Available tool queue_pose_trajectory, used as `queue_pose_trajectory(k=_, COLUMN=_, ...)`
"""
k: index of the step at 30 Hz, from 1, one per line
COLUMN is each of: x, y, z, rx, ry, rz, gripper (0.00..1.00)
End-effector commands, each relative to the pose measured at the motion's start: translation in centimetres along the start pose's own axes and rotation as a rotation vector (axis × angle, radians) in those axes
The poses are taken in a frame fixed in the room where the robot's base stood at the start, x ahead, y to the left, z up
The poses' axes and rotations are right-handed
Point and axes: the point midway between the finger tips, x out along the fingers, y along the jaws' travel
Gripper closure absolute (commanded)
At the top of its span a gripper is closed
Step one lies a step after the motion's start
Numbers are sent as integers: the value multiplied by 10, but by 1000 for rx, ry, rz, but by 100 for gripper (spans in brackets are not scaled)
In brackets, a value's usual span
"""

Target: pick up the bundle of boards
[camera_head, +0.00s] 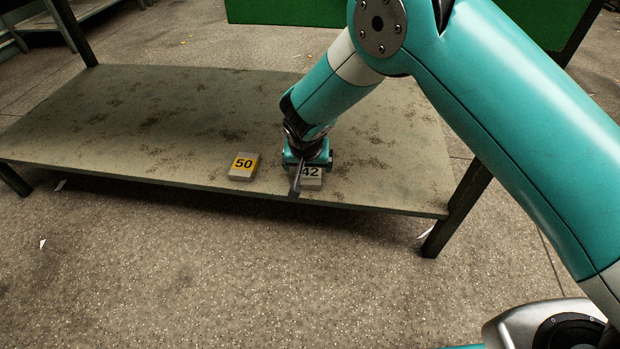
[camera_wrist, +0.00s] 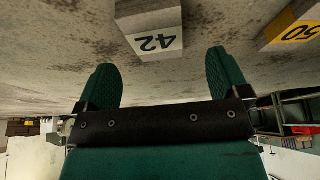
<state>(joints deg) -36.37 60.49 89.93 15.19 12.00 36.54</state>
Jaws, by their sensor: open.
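Two small board bundles lie on the table. The one with a white label "42" (camera_head: 312,172) is partly hidden behind my gripper (camera_head: 297,180) in the head view. The one with a yellow label "50" (camera_head: 243,166) lies to the left of it, apart from it. In the wrist view the "42" bundle (camera_wrist: 152,30) shows beyond the fingertips, roughly in line with the space between the two green fingers. The fingers of my gripper (camera_wrist: 168,75) stand apart with nothing between them. The "50" bundle (camera_wrist: 291,28) is at the upper right there.
The worn metal table (camera_head: 130,110) is mostly bare, with free room behind and left of the bundles. Both bundles lie near its front edge. A green panel (camera_head: 290,12) stands behind the table. The floor in front is open.

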Motion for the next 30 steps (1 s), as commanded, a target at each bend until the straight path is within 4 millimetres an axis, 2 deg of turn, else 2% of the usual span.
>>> queue_pose_trajectory(k=12, x=51, y=4, z=2, rx=1, ry=-1, rz=0, gripper=6)
queue_pose_trajectory(k=26, x=51, y=4, z=1, rx=0, ry=-1, rz=1, gripper=6)
queue_pose_trajectory(k=27, x=51, y=4, z=1, rx=0, ry=-1, rz=1, gripper=9)
queue_pose_trajectory(k=30, x=51, y=4, z=1, rx=0, ry=-1, rz=1, gripper=32)
